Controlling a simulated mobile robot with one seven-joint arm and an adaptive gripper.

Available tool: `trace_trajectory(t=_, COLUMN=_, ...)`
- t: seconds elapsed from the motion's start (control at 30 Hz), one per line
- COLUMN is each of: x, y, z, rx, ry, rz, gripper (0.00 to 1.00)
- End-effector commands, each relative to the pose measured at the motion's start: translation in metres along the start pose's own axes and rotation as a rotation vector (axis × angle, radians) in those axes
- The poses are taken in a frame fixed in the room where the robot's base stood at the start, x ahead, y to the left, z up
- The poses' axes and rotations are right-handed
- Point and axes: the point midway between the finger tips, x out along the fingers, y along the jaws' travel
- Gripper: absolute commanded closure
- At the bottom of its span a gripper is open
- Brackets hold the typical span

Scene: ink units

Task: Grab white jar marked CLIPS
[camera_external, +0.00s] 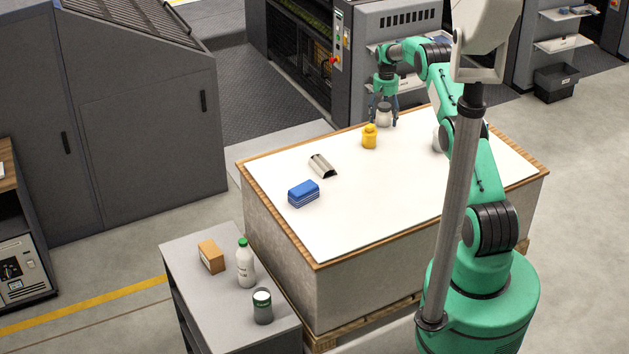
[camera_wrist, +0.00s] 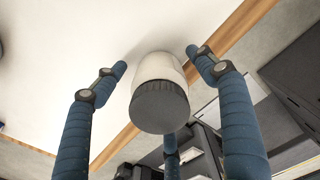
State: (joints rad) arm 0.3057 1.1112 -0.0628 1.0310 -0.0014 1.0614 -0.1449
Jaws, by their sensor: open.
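A white jar with a dark grey lid (camera_external: 384,116) stands near the far edge of the white table top (camera_external: 400,190). My gripper (camera_external: 384,98) is above it, pointing down, with its fingers around the jar's upper part. In the wrist view the jar (camera_wrist: 158,68) sits between my spread blue fingers (camera_wrist: 160,75), with gaps at the left and right. The third finger is partly hidden behind the lid. No marking on the jar can be read in either view.
A yellow jar (camera_external: 370,138) stands close by, nearer the camera. A grey metal piece (camera_external: 322,166) and a blue block (camera_external: 303,194) lie further left. A white object (camera_external: 437,140) is partly hidden behind my arm. The wooden table edge (camera_wrist: 240,22) is near the jar.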

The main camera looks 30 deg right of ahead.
Motion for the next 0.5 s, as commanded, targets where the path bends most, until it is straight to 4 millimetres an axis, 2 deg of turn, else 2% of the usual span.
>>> trace_trajectory(t=0.3, x=0.0001, y=0.0000, z=0.0001, rx=0.000, ry=0.000, rz=0.000, gripper=0.29)
trace_trajectory(t=0.37, x=0.0001, y=0.0000, z=0.0001, rx=0.000, ry=0.000, rz=0.000, gripper=0.39)
trace_trajectory(t=0.5, x=0.0001, y=0.0000, z=0.0001, rx=0.000, ry=-0.001, rz=0.000, gripper=0.67)
